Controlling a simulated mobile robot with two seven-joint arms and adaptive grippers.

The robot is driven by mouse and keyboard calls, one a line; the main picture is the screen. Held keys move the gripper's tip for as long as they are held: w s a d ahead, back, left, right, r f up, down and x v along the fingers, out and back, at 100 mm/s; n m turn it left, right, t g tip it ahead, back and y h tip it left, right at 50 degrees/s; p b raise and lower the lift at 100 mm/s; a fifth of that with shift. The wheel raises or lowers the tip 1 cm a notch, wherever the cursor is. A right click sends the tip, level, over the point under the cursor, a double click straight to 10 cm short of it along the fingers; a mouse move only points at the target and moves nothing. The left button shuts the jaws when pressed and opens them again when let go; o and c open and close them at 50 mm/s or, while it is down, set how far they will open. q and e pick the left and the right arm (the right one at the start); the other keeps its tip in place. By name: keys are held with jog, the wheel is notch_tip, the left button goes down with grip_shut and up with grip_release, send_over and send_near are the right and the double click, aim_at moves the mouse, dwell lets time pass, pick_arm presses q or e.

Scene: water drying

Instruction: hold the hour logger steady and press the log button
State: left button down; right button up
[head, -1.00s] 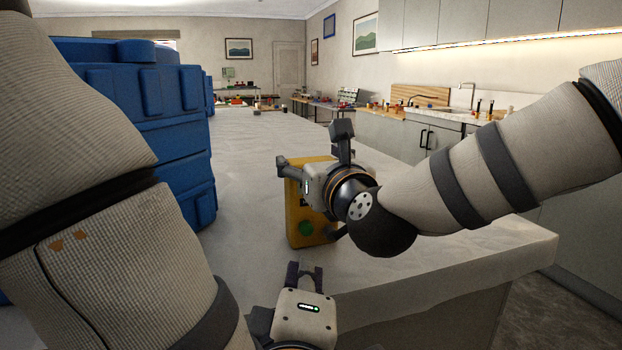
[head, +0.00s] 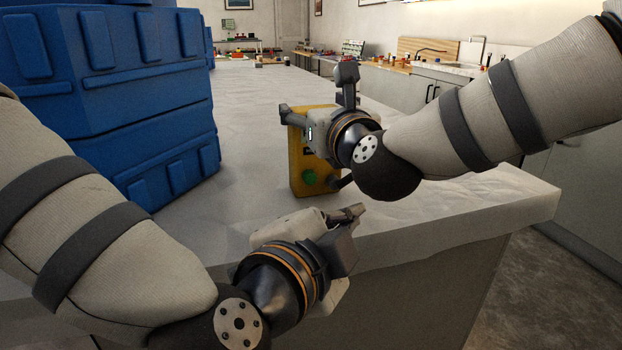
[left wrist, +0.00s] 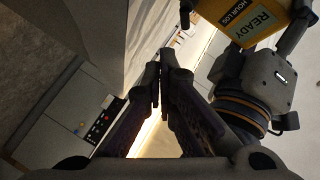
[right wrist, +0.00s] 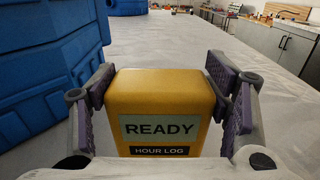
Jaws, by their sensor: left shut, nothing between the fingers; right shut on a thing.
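The hour logger (head: 297,165) is a yellow box standing upright on the counter, with a green button (head: 309,177) low on its front. In the right wrist view the logger (right wrist: 163,92) shows a READY screen (right wrist: 160,128) and an HOUR LOG label. My right gripper (right wrist: 165,95) is shut on the logger, one finger at each side. My left gripper (head: 354,212) is shut and empty, in front of and below the logger near the counter's front edge. In the left wrist view its fingertips (left wrist: 163,70) are together, and the logger (left wrist: 226,12) is at the upper right, apart from them.
Large blue crates (head: 120,85) stand stacked on the left of the counter (head: 440,215). The counter's front edge runs just below the logger. A sink and small items are on the far counter at the back right. The counter behind the logger is clear.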

pick_arm(q)
send_near(316, 182)
jog(key=shift+w+d+f, duration=0.2)
jog(key=shift+w+d, duration=0.85)
jog(key=shift+d, duration=0.2)
jog(key=shift+w+d+f, duration=0.2)
jog(key=shift+w+d, duration=0.8)
jog(key=shift+d, duration=0.2)
jog(key=shift+w+a, duration=0.1)
jog(key=shift+w, duration=0.3)
jog(key=shift+w+a, duration=0.2)
jog(key=shift+w, duration=0.3)
dwell(0.4)
jog(key=shift+s, duration=0.15)
jog(key=shift+s+d, duration=0.3)
jog(key=shift+s, duration=0.45)
